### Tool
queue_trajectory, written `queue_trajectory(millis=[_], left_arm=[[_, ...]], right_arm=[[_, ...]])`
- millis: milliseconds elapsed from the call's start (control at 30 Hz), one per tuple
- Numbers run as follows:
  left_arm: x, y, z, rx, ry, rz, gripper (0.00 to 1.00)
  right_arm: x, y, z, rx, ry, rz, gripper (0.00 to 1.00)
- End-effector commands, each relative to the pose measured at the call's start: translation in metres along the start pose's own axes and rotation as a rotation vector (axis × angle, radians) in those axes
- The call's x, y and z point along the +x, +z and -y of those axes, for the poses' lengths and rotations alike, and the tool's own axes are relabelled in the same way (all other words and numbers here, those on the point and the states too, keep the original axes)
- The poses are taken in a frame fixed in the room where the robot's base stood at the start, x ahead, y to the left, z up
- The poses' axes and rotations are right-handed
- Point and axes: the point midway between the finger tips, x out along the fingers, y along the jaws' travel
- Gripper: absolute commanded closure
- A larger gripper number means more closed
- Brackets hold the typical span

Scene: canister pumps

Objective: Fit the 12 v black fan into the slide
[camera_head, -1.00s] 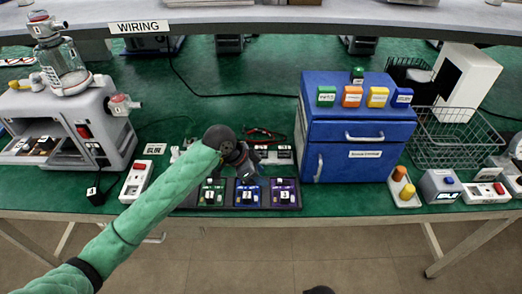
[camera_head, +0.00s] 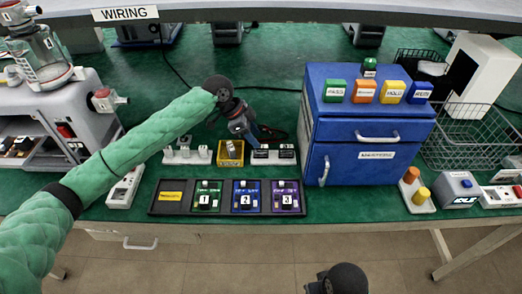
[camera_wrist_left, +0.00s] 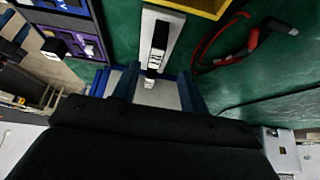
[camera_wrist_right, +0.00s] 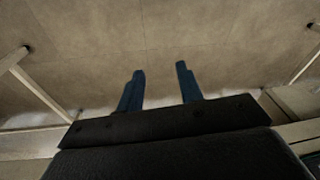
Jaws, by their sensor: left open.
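Two small black labelled blocks (camera_head: 260,154) (camera_head: 287,152) sit on a white strip behind the tray. I cannot read which one is the 12 V fan. In the left wrist view a black block with a white label (camera_wrist_left: 161,35) stands on the white strip (camera_wrist_left: 174,28). My left gripper (camera_head: 262,136) is open and empty above and beside this strip; its blue fingers (camera_wrist_left: 157,76) are apart. No part is clearly marked as the slide. My right gripper (camera_wrist_right: 160,70) is open and empty over the floor, in front of the table.
A black tray (camera_head: 160,208) holds boards numbered 1, 2 and 3. A yellow block (camera_head: 230,152) and a white holder (camera_head: 186,156) stand left of the black blocks. A blue cabinet (camera_head: 365,165) blocks the right. Red and black leads (camera_wrist_left: 235,32) lie nearby.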

Motion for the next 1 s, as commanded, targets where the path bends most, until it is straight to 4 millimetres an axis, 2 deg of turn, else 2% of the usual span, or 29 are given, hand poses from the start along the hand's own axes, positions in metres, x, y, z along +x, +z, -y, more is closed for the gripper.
queue_trajectory(millis=[167, 500, 667, 867, 900, 1000], left_arm=[[0.012, 0.0, -0.003, -0.001, 0.0, -0.001, 0.56], [0.046, 0.004, -0.007, -0.002, 0.0, 0.0, 0.56], [0.054, 0.004, -0.007, 0.0, -0.001, -0.001, 0.56], [0.055, 0.004, -0.007, 0.0, -0.002, 0.0, 0.56], [0.055, 0.004, -0.007, 0.0, -0.002, 0.0, 0.58], [0.055, 0.004, -0.007, 0.0, -0.002, 0.0, 0.78]], right_arm=[[0.009, -0.002, -0.003, 0.002, 0.006, 0.009, 0.64], [0.062, -0.006, -0.008, 0.002, 0.014, 0.017, 0.64], [0.072, -0.006, -0.008, 0.001, 0.015, 0.017, 0.64], [0.073, -0.006, -0.008, 0.001, 0.015, 0.016, 0.64], [0.073, -0.006, -0.008, 0.001, 0.015, 0.016, 0.64], [0.073, -0.006, -0.008, 0.001, 0.015, 0.017, 0.64]])
